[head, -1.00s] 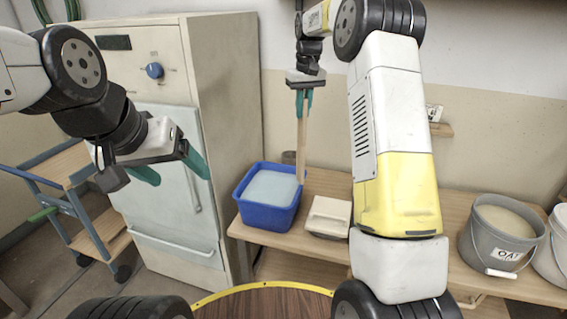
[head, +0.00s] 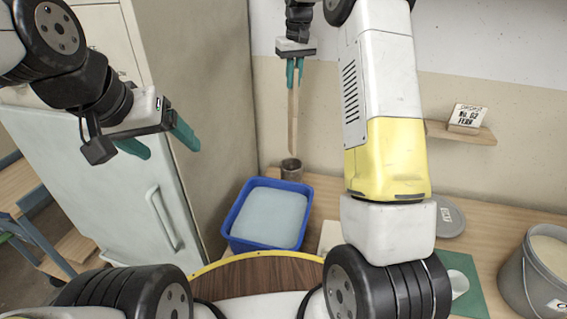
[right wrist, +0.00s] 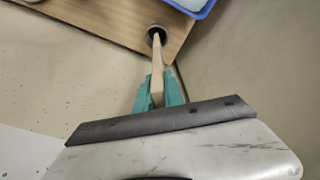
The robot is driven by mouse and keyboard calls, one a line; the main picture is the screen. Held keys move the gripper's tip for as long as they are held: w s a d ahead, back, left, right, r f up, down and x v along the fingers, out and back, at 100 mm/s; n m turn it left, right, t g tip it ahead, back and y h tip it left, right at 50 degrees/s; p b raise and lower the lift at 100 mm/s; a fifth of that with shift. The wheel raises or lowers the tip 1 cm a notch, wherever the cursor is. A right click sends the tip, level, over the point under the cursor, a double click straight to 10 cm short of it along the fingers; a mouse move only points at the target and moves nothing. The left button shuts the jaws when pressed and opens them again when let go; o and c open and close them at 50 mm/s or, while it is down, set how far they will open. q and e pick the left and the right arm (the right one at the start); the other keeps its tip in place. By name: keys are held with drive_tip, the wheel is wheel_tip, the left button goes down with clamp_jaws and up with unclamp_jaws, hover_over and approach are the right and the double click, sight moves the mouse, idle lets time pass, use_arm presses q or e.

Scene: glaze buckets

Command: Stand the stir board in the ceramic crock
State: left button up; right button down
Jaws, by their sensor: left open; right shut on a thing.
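The stir board (head: 293,118) is a long, thin, pale wooden strip. My right gripper (head: 295,76) is shut on its upper end, and the board hangs nearly upright. The ceramic crock (head: 291,170) is a small dark grey-brown pot on the bench, behind the blue tub. In the head view the board's lower tip shows just above the crock's rim. In the right wrist view the board (right wrist: 157,62) points at the crock's opening (right wrist: 156,31) and overlaps it; I cannot tell the exact gap. My left gripper (head: 162,142) is open and empty in front of the cabinet.
A blue tub (head: 233,236) of pale liquid stands just in front of the crock. The tall cabinet (head: 200,100) is to the left. A grey bucket (head: 520,285) stands at the right of the bench. A small wall shelf (head: 465,132) holds a sign.

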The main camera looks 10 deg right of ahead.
sight(292, 129)
wheel_tip(292, 129, down, 18)
drive_tip(key=shift+r, duration=0.1)
idle(0.4)
drive_tip(key=c, duration=1.5)
unclamp_jaws()
drive_tip(key=shift+f, duration=0.2)
drive_tip(key=shift+o, duration=0.2)
drive_tip(key=shift+r, duration=0.15)
